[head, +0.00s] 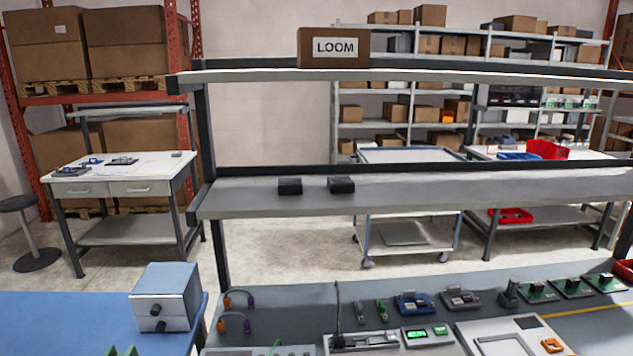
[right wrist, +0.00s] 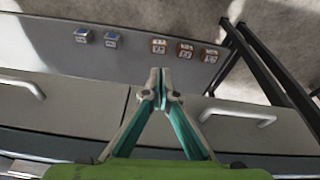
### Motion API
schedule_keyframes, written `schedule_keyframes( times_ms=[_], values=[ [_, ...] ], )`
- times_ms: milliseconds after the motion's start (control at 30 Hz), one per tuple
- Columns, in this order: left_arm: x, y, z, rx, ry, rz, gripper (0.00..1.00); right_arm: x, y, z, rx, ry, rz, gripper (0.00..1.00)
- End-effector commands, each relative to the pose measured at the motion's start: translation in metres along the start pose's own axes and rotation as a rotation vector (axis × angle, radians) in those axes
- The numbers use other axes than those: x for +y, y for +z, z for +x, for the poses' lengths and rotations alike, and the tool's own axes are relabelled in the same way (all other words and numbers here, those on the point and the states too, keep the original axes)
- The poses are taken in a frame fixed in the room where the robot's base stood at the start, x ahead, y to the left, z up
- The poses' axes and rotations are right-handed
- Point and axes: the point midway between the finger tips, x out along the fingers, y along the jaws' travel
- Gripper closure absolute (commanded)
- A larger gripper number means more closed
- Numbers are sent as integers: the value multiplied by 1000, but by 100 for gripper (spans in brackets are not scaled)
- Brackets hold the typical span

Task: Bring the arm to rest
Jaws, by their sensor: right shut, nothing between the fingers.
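My right gripper (right wrist: 160,78) shows in the right wrist view with its two fingertips together and nothing between them. It is over a grey drawer unit with long pale handles, its tips near the edge of a grey surface (right wrist: 120,75). Neither of my grippers shows in the head view.
In the head view, a bench (head: 270,300) with several boards and devices fills the front. A grey box with black knobs (head: 165,297) stands on the blue surface at left. A shelf (head: 440,190) with two black blocks (head: 341,185) crosses above. Dark legs (right wrist: 262,60) stand right of my right gripper.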

Motion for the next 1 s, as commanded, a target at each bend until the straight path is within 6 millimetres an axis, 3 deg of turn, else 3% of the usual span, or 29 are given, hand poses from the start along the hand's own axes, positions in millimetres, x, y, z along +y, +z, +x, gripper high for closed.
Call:
schedule_keyframes(
  times_ms=[33,267,500,733,900,1000],
  values=[
    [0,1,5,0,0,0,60,-1,7,24,-14,-1,-1,100],
    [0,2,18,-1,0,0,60,-6,51,129,-54,-7,-8,100],
    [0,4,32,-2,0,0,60,-10,123,224,-99,-12,-17,100],
    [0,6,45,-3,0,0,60,-14,209,288,-141,-16,-27,100],
    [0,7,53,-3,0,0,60,-14,266,312,-166,-18,-33,100],
    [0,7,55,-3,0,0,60,-14,287,318,-174,-19,-36,100]
  ],
)
